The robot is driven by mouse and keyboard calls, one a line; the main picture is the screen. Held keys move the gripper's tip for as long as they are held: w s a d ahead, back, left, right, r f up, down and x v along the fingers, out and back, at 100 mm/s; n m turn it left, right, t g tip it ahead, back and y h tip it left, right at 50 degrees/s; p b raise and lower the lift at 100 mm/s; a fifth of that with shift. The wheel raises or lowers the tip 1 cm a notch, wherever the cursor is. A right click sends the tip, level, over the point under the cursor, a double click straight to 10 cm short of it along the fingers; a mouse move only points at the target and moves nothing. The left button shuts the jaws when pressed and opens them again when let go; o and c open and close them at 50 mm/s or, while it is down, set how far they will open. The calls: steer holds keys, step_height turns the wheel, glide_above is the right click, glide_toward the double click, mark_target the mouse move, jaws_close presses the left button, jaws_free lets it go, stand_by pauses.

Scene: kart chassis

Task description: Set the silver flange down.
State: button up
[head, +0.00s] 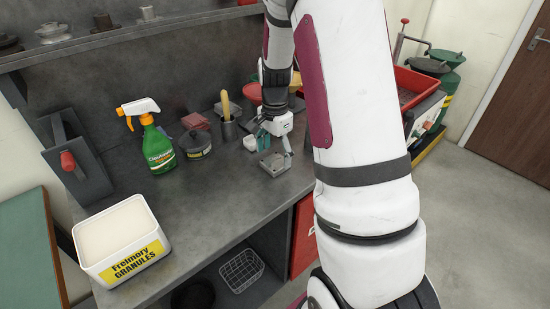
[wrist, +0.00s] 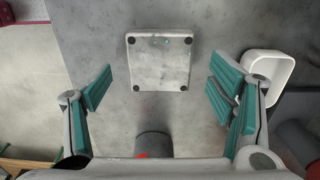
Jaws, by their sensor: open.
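The silver flange (head: 275,164) appears as a square, pale metal plate on the grey bench, near its front edge. In the wrist view the flange (wrist: 159,62) lies flat, with dark round spots near its corners. My gripper (head: 272,148) is just above it in the head view. In the wrist view my gripper (wrist: 160,90) is open, its teal finger pads spread wide on either side of the flange. Clear gaps show between the pads and the plate in that view. Nothing is held between the fingers.
A small white container (wrist: 270,72) stands close to the right finger. Behind are a dark cup (head: 228,130), a black tin (head: 195,144) and a green spray bottle (head: 157,145). A white granules tub (head: 122,240) stands at the left front. The bench's middle is clear.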

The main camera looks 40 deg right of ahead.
mark_target(275, 162)
step_height(275, 162, up, 10)
steer(key=s+a+r+n+t, duration=0.2)
steer(key=s+a+r+n, duration=0.65)
steer(key=a, duration=0.25)
steer(key=s+a+r+n+t, duration=0.2)
steer(key=s+a+n, duration=0.6)
steer(key=s, duration=0.6)
steer(key=shift+a+r+n, duration=0.15)
steer(key=shift+a+n, duration=0.2)
steer(key=shift+n, duration=0.2)
steer(key=shift+r, duration=0.25)
